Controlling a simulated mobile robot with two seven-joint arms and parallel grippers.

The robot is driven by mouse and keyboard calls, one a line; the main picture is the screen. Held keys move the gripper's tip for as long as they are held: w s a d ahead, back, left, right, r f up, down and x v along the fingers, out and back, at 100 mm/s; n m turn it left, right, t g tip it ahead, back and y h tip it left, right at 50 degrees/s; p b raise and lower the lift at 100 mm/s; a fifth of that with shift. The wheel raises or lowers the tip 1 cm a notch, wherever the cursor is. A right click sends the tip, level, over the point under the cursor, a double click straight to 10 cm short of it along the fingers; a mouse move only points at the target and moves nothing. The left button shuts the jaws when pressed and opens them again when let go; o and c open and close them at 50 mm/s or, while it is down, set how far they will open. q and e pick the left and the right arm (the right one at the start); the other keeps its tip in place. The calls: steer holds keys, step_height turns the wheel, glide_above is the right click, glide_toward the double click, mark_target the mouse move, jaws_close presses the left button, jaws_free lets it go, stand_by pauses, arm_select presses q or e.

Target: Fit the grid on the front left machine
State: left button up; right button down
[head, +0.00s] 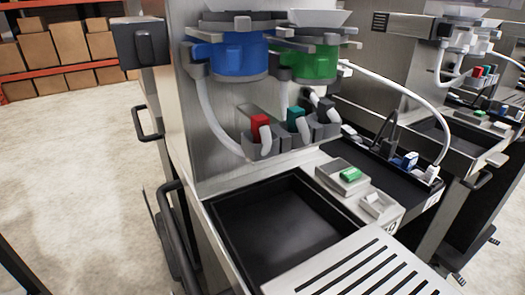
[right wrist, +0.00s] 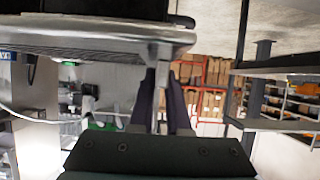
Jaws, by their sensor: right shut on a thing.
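The grid (head: 352,268), a light metal plate with dark slots, is at the bottom of the head view. In the picture it overlaps the near right part of the black open basin (head: 275,222) of the front left machine (head: 180,120). I cannot tell whether it touches the basin rim. In the right wrist view the grid (right wrist: 95,37) shows as a grey slab across the top. My right gripper (right wrist: 163,75) is shut on its edge. The grid's near end is cut off in the head view. My left gripper is not in view.
Above the basin are a blue dispenser (head: 232,56) and a green dispenser (head: 312,64) with white hoses. A box with a green button (head: 350,175) sits right of the basin. Dark handles (head: 148,123) jut out at the left. Shelves with cartons (head: 58,45) stand behind.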

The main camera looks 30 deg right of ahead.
mark_target(267, 283)
steer(key=w+p, duration=0.1)
steer(key=w, duration=0.5)
steer(key=shift+a+r+p, duration=0.1)
steer(key=shift+a+p, duration=0.1)
steer(key=shift+p, duration=0.15)
steer(key=w, duration=0.2)
steer(key=shift+w, duration=0.3)
steer(key=w, duration=0.4)
steer(key=shift+a, duration=0.1)
steer(key=shift+w+a, duration=0.1)
steer(key=shift+w, duration=2.35)
steer(key=shift+f, duration=0.25)
steer(key=shift+f+b, duration=0.3)
steer(key=shift+b, duration=0.15)
steer(key=shift+f, duration=0.35)
